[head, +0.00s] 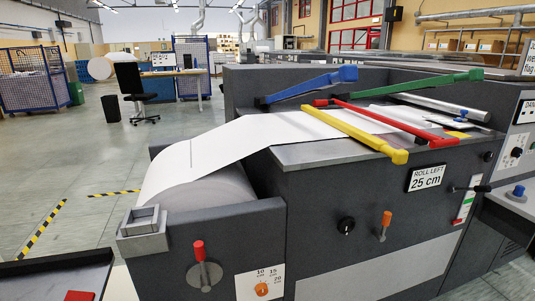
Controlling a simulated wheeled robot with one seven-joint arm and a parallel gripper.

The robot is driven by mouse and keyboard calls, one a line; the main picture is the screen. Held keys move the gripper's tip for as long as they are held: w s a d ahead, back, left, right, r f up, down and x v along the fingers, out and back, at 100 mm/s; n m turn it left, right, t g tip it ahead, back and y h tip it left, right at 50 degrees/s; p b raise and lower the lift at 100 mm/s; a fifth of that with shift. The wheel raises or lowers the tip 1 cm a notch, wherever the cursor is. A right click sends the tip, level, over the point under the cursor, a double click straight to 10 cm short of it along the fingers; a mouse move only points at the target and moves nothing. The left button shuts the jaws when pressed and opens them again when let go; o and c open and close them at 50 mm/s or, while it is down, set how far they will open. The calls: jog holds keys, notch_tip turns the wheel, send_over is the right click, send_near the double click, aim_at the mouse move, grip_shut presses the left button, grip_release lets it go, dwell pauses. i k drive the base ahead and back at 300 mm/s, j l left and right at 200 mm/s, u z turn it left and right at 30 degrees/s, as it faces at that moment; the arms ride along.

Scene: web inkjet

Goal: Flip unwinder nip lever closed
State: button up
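The unwinder (225,240) is a dark grey machine holding a white paper roll (205,192), with the web running up over its top. On its front face, a short red-handled lever (199,250) stands upright on a round grey plate (205,277). An orange-handled lever (385,220) points up on the taller front panel to the right. Long blue (312,83), green (430,84), yellow (355,134) and red (390,122) bars lie across the top. No label shows which is the nip lever. My gripper is not in view.
An orange knob (262,289) sits under a 10-15-20 cm scale. A black knob (346,225) and a "ROLL LEFT 25 cm" sign (427,178) are farther right. A dark tray (50,265) with a red block (79,296) is at lower left. Open floor (90,165) lies beyond.

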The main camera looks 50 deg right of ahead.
aim_at(476, 188)
jog(key=z, duration=2.2)
jog(key=j+z, duration=0.1)
jog(key=z, duration=0.3)
jog(key=k+z, duration=0.1)
jog(key=z, duration=0.3)
jog(key=j+z, duration=0.1)
jog(key=z, duration=0.3)
jog(key=k+l, duration=0.05)
